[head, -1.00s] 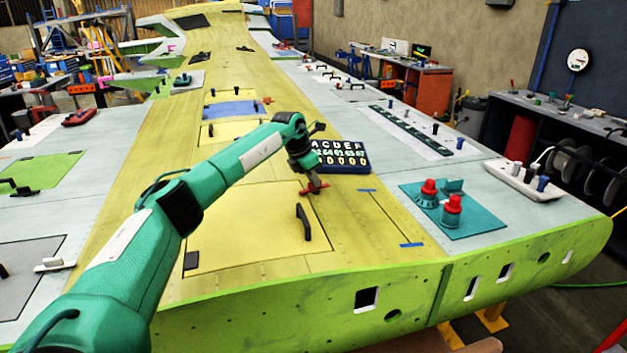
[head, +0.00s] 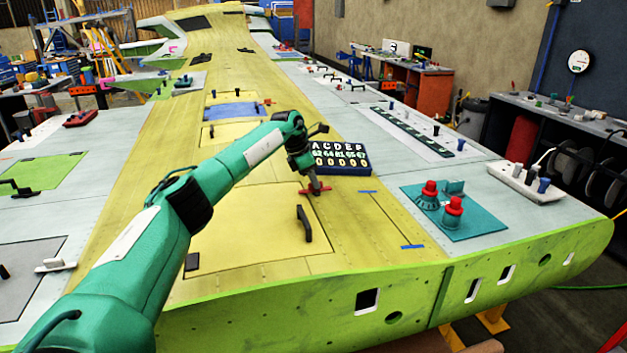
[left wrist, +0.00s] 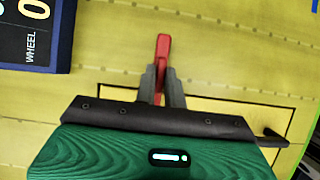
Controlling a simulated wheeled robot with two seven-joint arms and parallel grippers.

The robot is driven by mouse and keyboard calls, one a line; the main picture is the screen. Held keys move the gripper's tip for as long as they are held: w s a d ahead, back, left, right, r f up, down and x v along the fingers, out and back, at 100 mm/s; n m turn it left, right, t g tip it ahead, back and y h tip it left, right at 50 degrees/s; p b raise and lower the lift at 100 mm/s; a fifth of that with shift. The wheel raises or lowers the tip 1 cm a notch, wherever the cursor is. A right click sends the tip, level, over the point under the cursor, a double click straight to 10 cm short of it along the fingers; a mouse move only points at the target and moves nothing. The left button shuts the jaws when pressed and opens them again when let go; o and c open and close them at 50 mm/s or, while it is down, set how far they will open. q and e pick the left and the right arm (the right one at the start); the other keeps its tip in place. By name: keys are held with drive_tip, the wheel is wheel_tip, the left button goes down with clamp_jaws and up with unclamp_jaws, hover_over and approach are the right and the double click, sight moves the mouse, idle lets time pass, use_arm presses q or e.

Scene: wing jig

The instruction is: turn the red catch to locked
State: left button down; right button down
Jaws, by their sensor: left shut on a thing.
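The red catch (head: 318,189) sits on the yellow wing skin, by the far edge of a yellow hatch panel (head: 250,228). My left gripper (head: 312,182) reaches down to it from above. In the left wrist view the red catch (left wrist: 162,52) stands between the two grey fingers of my left gripper (left wrist: 161,82). The fingers are shut on it, and they hide its lower part. Its far end sticks out beyond the fingertips. My right gripper is not in view.
A dark blue number board (head: 341,158) lies just beyond the catch. A black handle (head: 304,223) stands on the hatch panel. A teal plate (head: 470,218) with red-topped knobs is to the right. The yellow skin between is clear.

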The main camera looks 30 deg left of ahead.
use_arm(q)
drive_tip(key=c, duration=1.5)
unclamp_jaws()
drive_tip(key=shift+r, duration=0.1)
drive_tip(key=shift+s+a+r, duration=0.1)
drive_tip(key=shift+a+r, duration=0.1)
drive_tip(key=shift+r, duration=0.2)
drive_tip(key=b+v, duration=0.3)
drive_tip(key=v, duration=1)
drive_tip(key=shift+d, duration=0.1)
drive_tip(key=shift+f, duration=0.15)
